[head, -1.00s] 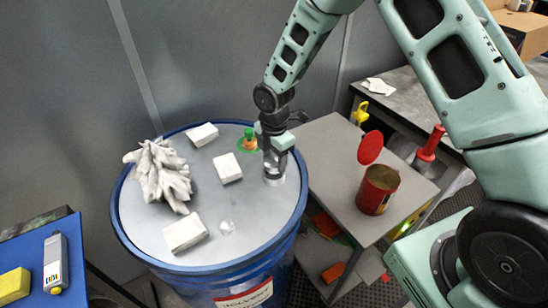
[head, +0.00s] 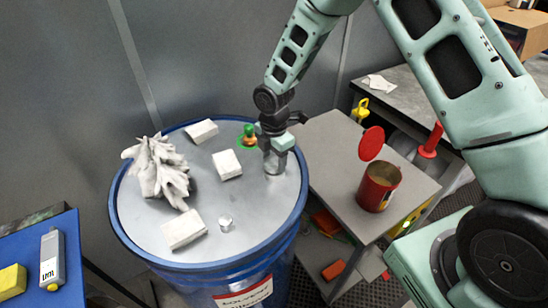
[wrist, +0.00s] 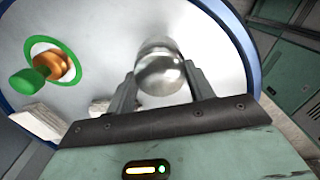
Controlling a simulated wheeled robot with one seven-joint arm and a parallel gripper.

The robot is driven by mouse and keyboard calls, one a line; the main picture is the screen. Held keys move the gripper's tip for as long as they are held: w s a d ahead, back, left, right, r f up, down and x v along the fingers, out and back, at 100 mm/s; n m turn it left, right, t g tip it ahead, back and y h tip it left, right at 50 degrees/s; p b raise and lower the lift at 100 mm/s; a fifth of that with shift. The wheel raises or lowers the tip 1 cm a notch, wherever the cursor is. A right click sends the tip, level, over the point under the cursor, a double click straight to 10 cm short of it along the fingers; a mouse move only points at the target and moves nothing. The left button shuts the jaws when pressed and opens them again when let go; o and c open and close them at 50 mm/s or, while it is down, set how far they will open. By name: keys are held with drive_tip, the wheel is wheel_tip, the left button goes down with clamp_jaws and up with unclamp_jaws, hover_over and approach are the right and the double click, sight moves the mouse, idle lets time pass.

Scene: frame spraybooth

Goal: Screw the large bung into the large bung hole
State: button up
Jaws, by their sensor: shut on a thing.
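My gripper (head: 273,152) points down over the right part of the blue drum's grey lid (head: 205,245). It is shut on the large bung (wrist: 160,70), a shiny metal cylinder between the two fingers in the wrist view. In the head view the large bung (head: 274,167) shows low under the fingers, close to the lid. The large bung hole is hidden; I cannot tell whether the bung sits in it. A smaller silver piece (head: 226,223) is at the front of the lid.
A green and orange fitting (head: 249,136) stands on the lid left of my gripper. White blocks (head: 227,164) and a crumpled grey-white rag (head: 160,172) lie on the lid. A grey side table (head: 330,160) with an open red can (head: 378,187) stands to the right.

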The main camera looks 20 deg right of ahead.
drive_tip(key=o, duration=0.5)
drive_tip(key=shift+f, duration=0.15)
drive_tip(key=shift+c, duration=0.2)
drive_tip(key=c, duration=0.3)
drive_tip(key=m+b, duration=0.1)
drive_tip(key=m, duration=0.3)
drive_tip(key=shift+m, duration=0.3)
drive_tip(key=shift+c, duration=0.2)
drive_tip(key=shift+m, duration=0.6)
drive_tip(key=m, duration=0.3)
drive_tip(key=shift+b, duration=0.4)
drive_tip(key=shift+m, duration=0.4)
drive_tip(key=m, duration=0.2)
drive_tip(key=shift+m, duration=1.1)
